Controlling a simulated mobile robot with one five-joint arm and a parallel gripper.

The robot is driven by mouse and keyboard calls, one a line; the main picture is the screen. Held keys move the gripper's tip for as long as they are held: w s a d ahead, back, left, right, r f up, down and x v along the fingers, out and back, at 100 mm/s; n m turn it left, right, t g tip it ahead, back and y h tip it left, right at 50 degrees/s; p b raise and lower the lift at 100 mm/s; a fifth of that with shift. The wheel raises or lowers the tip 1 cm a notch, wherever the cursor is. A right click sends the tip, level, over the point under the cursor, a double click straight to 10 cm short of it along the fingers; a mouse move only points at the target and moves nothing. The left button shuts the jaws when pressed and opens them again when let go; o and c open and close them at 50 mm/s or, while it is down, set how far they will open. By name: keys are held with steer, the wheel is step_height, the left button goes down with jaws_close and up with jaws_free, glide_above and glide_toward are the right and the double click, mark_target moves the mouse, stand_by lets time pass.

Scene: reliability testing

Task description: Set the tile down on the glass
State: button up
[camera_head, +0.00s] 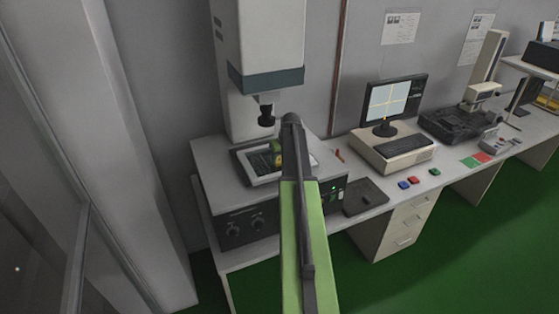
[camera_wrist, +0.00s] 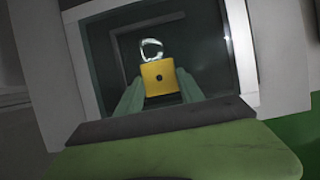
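The yellow tile (camera_wrist: 158,76), with a dark round spot in its middle, is between the two fingers of my gripper (camera_wrist: 160,84) in the wrist view. The fingers touch its sides, and the gripper looks shut on it. The glass (camera_wrist: 205,50) is the dark pane inside a pale frame on the measuring machine, behind the tile. In the head view my arm partly hides my gripper (camera_head: 276,156) and the tile, which are over the framed glass (camera_head: 245,160). I cannot tell whether the tile touches the glass.
A pale C-shaped mark or object (camera_wrist: 152,50) shows just beyond the tile. The machine's dark lens (camera_head: 267,115) hangs above the stage. A monitor (camera_head: 390,102), a dark pad (camera_head: 366,197) and coloured blocks (camera_head: 404,185) are on the bench to the right.

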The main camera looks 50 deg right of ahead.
steer(key=o, duration=0.4)
steer(key=p+v, duration=1.1)
steer(key=v, duration=0.1)
steer(key=shift+r, duration=0.15)
